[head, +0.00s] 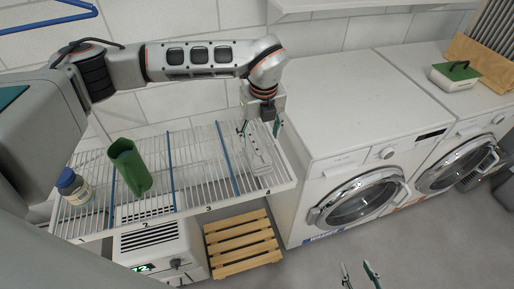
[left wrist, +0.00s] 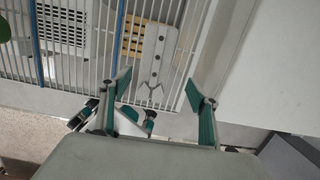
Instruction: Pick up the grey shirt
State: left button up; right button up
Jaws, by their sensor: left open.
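A small pale grey piece, which looks like the grey shirt (head: 258,160), lies in section 4 at the right end of the white wire rack. It also shows in the left wrist view (left wrist: 154,58) as a light grey strip with dark dots, beyond the fingertips. My left gripper (head: 260,128) points down just above it, fingers spread and nothing between them. In the left wrist view the two fingers (left wrist: 157,95) stand wide apart. My right gripper (head: 358,274) shows only its fingertips at the bottom edge of the head view, apart and empty, far from the rack.
The wire rack (head: 200,160) has blue dividers and numbered sections. A blue-capped jar (head: 76,190) and a green container (head: 129,167) stand on its left. Below are a white appliance (head: 150,243) and a wooden slatted stand (head: 243,245). White washing machines (head: 350,100) stand close on the right.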

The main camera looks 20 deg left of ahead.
aim_at(255, 147)
pick_arm(q)
jog(key=shift+w+a+f, duration=0.2)
jog(key=shift+f, duration=0.35)
jog(key=shift+w+a+f, duration=0.2)
jog(key=shift+f, duration=0.35)
jog(key=f, duration=0.2)
jog(key=f+p, duration=0.1)
jog(key=f, duration=0.1)
jog(key=shift+s+a, duration=0.2)
jog(key=shift+a, duration=0.1)
jog(key=shift+w+f, duration=0.1)
jog(key=shift+f, duration=0.55)
jog(key=c, duration=1.2)
